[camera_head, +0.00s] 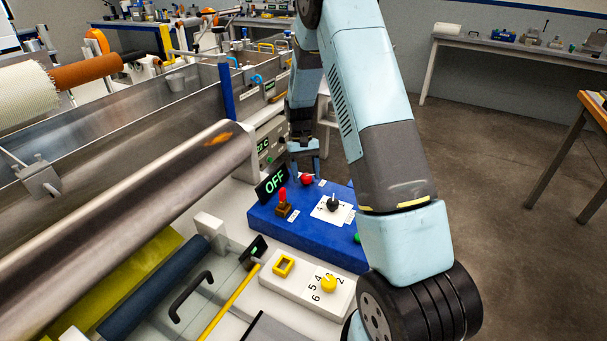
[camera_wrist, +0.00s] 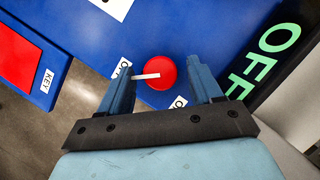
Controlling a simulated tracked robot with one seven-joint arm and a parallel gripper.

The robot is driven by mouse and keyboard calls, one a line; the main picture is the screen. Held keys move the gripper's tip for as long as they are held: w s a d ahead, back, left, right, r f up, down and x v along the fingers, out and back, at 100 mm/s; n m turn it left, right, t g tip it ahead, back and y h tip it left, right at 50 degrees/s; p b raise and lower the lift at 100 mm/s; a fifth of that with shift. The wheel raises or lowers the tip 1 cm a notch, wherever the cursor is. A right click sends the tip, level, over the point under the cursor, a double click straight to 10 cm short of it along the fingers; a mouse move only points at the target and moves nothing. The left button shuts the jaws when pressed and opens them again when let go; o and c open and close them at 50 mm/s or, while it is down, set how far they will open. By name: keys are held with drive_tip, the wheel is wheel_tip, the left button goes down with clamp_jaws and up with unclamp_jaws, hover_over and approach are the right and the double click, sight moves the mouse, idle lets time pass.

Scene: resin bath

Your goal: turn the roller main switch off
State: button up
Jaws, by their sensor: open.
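A round red knob with a white pointer bar (camera_wrist: 160,73) sits on the blue control box (camera_head: 262,225). In the wrist view its bar points left toward a partly hidden label beginning with O; a second partly covered label lies below the knob. In the head view the knob (camera_head: 306,180) is at the box's far end. My gripper (camera_wrist: 163,80) is open, with one finger on each side of the knob; I cannot tell whether they touch it. It also shows in the head view (camera_head: 304,160). A black display (camera_head: 273,182) reads OFF in green.
A red-handled toggle (camera_head: 283,202) and a black knob on a white plate (camera_head: 332,203) are on the same box. A white panel with a yellow dial (camera_head: 328,284) lies nearer. A metal roller (camera_head: 130,190) and bath run along the left. Open floor is at the right.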

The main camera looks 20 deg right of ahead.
drive_tip(key=v, duration=1.3)
drive_tip(key=shift+w+r, duration=0.15)
drive_tip(key=shift+r, duration=0.1)
